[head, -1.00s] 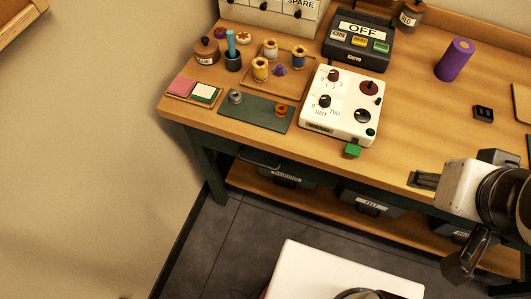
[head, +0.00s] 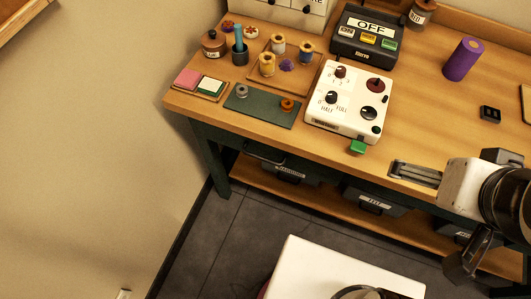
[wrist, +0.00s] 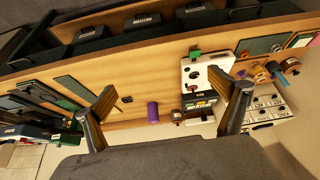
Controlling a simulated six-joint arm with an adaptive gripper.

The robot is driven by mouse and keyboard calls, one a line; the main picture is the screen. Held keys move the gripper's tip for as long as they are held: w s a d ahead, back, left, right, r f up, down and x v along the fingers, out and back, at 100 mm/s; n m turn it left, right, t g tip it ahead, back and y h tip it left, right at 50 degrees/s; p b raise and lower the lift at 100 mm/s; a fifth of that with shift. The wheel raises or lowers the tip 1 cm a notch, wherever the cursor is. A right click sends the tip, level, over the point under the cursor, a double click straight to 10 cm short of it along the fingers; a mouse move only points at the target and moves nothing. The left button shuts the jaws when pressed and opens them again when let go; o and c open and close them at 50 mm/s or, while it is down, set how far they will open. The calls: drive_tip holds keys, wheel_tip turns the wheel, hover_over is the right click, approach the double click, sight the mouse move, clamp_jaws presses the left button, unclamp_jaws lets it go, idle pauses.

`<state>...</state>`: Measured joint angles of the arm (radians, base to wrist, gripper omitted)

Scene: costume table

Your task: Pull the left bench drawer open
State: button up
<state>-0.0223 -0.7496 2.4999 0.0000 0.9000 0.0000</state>
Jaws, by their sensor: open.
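The left bench drawer (head: 240,143) is in the dark green front under the tabletop's left end in the head view. Its dark bar handle (head: 265,155) shows just below the table edge, and the drawer looks shut. My gripper (wrist: 172,98) is open and empty, with its two fingers wide apart in the wrist view. In the head view it is at the right, over the bench's front side, well to the right of the drawer handle and apart from it.
A white control box (head: 348,101) stands near the front edge, with a green block (head: 357,147) jutting over it. Labelled dark bins (head: 376,200) sit on the lower shelf (head: 325,207). A white-topped surface (head: 325,265) stands in front. The floor (head: 222,240) left of it is clear.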

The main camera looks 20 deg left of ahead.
drive_tip(key=s+a+f+n+g+y, duration=0.1)
drive_tip(key=s+a+f+n+g, duration=0.25)
drive_tip(key=a+f, duration=1.05)
drive_tip(key=s+a+f+n+g+y, duration=0.1)
drive_tip(key=s+a+f+n+g, duration=0.25)
drive_tip(key=a+f, duration=1.05)
drive_tip(key=s+a+f+m+t, duration=0.1)
drive_tip(key=s+a+f+t, duration=0.15)
drive_tip(key=a+f, duration=0.5)
drive_tip(key=s+a+f+m+t, duration=0.1)
drive_tip(key=a+f+m+t, duration=0.2)
drive_tip(key=f, duration=0.8)
drive_tip(key=w+d+f+t+h, duration=0.1)
drive_tip(key=w+d+t, duration=0.2)
drive_tip(key=w+t, duration=0.45)
drive_tip(key=w+r+m+t, duration=0.1)
drive_tip(key=w+r+t, duration=0.1)
drive_tip(key=r, duration=0.5)
drive_tip(key=w+d+r+m+t+h, duration=0.1)
drive_tip(key=w+r+m+t, duration=0.1)
drive_tip(key=r+t, duration=0.2)
wheel_tip(320, 180, up, 3)
drive_tip(key=shift+w+d+f, duration=0.15)
drive_tip(key=shift+w+d, duration=0.15)
drive_tip(key=shift+w, duration=0.1)
